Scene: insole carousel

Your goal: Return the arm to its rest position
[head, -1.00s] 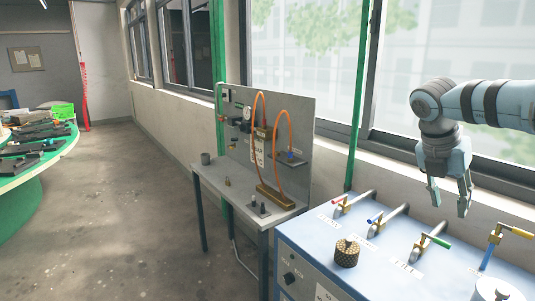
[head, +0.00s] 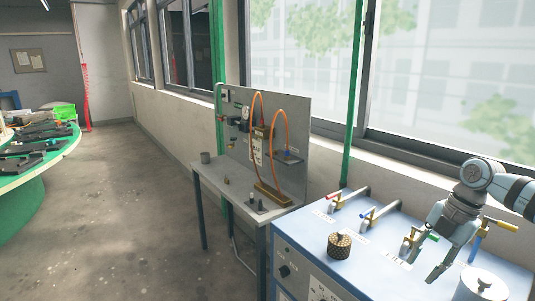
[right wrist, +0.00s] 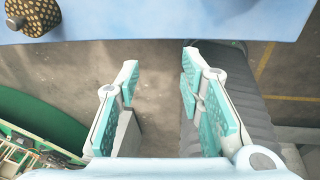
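My right arm (head: 497,180) reaches in from the right edge of the head view. Its gripper (head: 419,266) points down and to the left over the blue bench, in front of the valve with the green handle. In the right wrist view the gripper's two teal-padded fingers (right wrist: 160,68) stand wide apart, with nothing between them but a view of the floor. My left arm and its gripper are not in view.
The blue bench (head: 300,245) carries pipe valves with coloured levers, a knurled brass knob (head: 339,245) and a white round canister (head: 482,285). A grey test stand (head: 225,180) stands beyond it. A round green table (head: 22,210) is at left. The floor (head: 130,220) between is clear.

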